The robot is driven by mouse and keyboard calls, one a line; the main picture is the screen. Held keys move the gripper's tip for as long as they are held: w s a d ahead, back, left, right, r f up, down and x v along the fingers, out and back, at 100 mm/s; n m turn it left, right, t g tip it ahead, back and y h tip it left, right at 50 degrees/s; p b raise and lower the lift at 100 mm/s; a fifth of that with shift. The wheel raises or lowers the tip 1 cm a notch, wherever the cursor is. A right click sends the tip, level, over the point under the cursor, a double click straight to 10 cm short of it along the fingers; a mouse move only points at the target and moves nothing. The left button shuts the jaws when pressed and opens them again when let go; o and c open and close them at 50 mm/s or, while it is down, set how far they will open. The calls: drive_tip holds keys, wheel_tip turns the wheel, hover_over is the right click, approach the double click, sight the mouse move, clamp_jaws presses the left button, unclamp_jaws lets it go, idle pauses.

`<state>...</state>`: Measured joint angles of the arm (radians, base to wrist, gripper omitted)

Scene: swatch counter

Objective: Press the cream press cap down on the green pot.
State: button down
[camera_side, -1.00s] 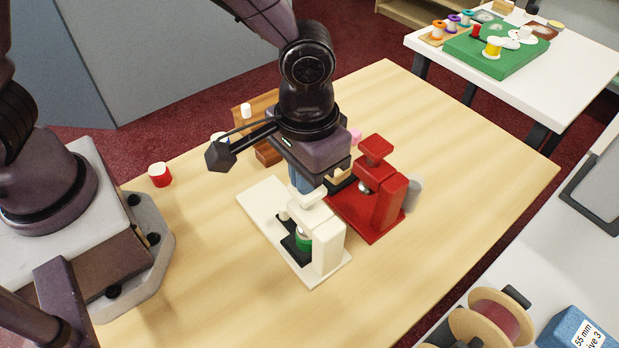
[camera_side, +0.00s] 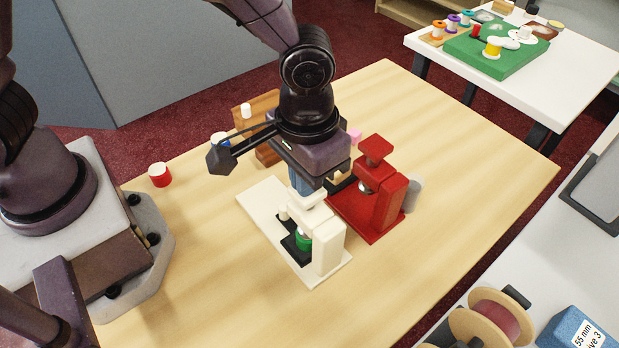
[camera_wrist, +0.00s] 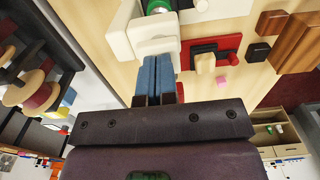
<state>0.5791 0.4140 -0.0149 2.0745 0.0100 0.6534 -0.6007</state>
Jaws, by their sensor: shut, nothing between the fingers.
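The cream press (camera_side: 328,248) stands on its cream base plate on the table. Its press cap (camera_side: 313,201) is at the top, above the green pot (camera_side: 303,242), which sits on a dark holder. My gripper (camera_side: 303,188) points down with its blue fingers closed together and empty, right at the cap. In the wrist view the closed fingertips (camera_wrist: 160,62) meet the edge of the cream cap (camera_wrist: 152,38) in the picture; I cannot tell whether they touch. The green pot shows partly at the top edge of that view (camera_wrist: 160,5).
A red press (camera_side: 385,200) stands close on the right of the cream one. A red pot with a white top (camera_side: 160,175) is at the table's left edge. A wooden rack (camera_side: 262,105) is behind my gripper. The table front is clear.

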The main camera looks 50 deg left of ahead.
drive_tip(key=shift+r, duration=3.75)
drive_tip(key=shift+s+a+f+m, duration=0.1)
drive_tip(key=shift+m, duration=0.3)
drive_tip(key=shift+s+a+m, duration=0.6)
drive_tip(key=shift+s+a, duration=0.05)
drive_tip(key=s+a+r+n+t, duration=0.1)
drive_tip(key=s+a+r, duration=0.3)
drive_tip(key=a, duration=0.5)
drive_tip(key=s+a+r+n+t, duration=0.1)
drive_tip(key=s+a+r+t, duration=0.3)
drive_tip(key=a+r, duration=0.3)
drive_tip(key=shift+a+r+t, duration=0.3)
drive_tip(key=shift+a+r, duration=0.05)
drive_tip(key=shift+a, duration=0.65)
